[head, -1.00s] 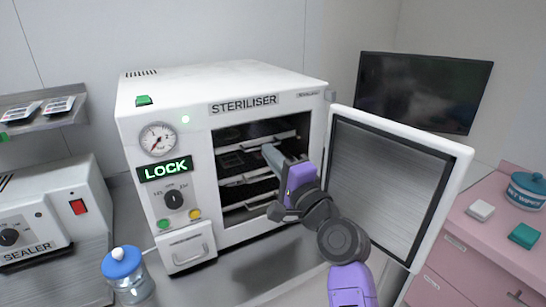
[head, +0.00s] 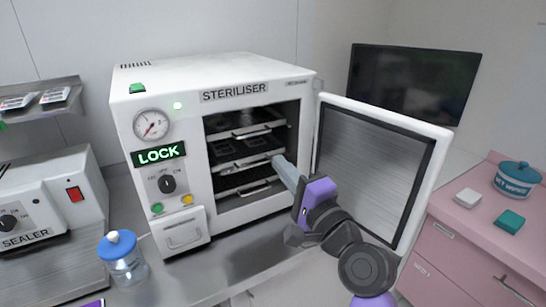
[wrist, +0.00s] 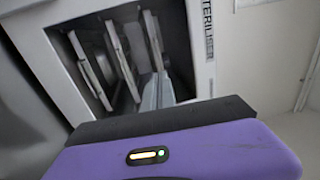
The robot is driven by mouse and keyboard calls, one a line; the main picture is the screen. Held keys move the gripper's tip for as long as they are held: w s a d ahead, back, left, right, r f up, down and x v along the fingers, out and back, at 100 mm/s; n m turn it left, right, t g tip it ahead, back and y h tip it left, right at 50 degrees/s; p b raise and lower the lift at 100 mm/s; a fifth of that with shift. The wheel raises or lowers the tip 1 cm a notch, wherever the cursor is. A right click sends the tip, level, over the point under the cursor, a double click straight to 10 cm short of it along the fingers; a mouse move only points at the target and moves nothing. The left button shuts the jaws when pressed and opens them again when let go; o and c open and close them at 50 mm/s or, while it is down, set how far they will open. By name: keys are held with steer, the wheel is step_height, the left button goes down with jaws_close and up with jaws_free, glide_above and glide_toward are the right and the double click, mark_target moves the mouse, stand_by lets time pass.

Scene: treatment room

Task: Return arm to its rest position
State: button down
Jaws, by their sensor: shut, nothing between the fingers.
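My gripper (head: 280,162) is in front of the steriliser's open chamber, with its grey fingers pointing in toward the racks. Its fingers are shut and hold nothing. In the wrist view the fingers (wrist: 158,92) reach toward the chamber mouth, beyond my purple wrist housing. The white steriliser (head: 188,80) stands on the counter with its door (head: 372,165) swung open to the right. Metal racks with dark trays (head: 243,148) sit inside the chamber. My arm runs from the lower right, close to the open door.
A green LOCK display (head: 159,155) is lit on the steriliser. A sealer (head: 50,195) and a blue-lidded jar (head: 122,262) stand at left. A pink cabinet (head: 465,235) at right bears a blue tub (head: 516,180) and two small packs. A dark screen (head: 412,82) is behind the door.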

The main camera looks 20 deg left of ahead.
steer(key=shift+v, duration=2.35)
steer(key=d+r+n+t+h, duration=0.1)
steer(key=d+r+t, duration=0.2)
steer(key=s+d+f+n+t+h, duration=0.1)
steer(key=s+d+f+t+h, duration=0.15)
steer(key=s+d+f, duration=0.35)
steer(key=s+d+f+n+t+h, duration=0.1)
steer(key=s+d+f+h, duration=0.1)
steer(key=d+f+h, duration=0.35)
steer(key=s+d+f+n+t+h, duration=0.1)
steer(key=s+d+f, duration=0.25)
steer(key=d, duration=0.45)
steer(key=s+d+f+n+g+h, duration=0.1)
steer(key=s+d, duration=0.3)
steer(key=s, duration=0.6)
steer(key=s+d+f+n+g+h, duration=0.1)
steer(key=s+d+f+g+h, duration=0.1)
steer(key=s, duration=0.8)
steer(key=s+d+f+n+g+h, duration=0.1)
steer(key=s+d+f+h, duration=0.2)
steer(key=s, duration=0.7)
step_height(320, 180, down, 2)
steer(key=d, duration=0.3)
steer(key=shift+s+f+g, duration=0.2)
steer(key=shift+f+g, duration=0.05)
steer(key=shift+g, duration=0.1)
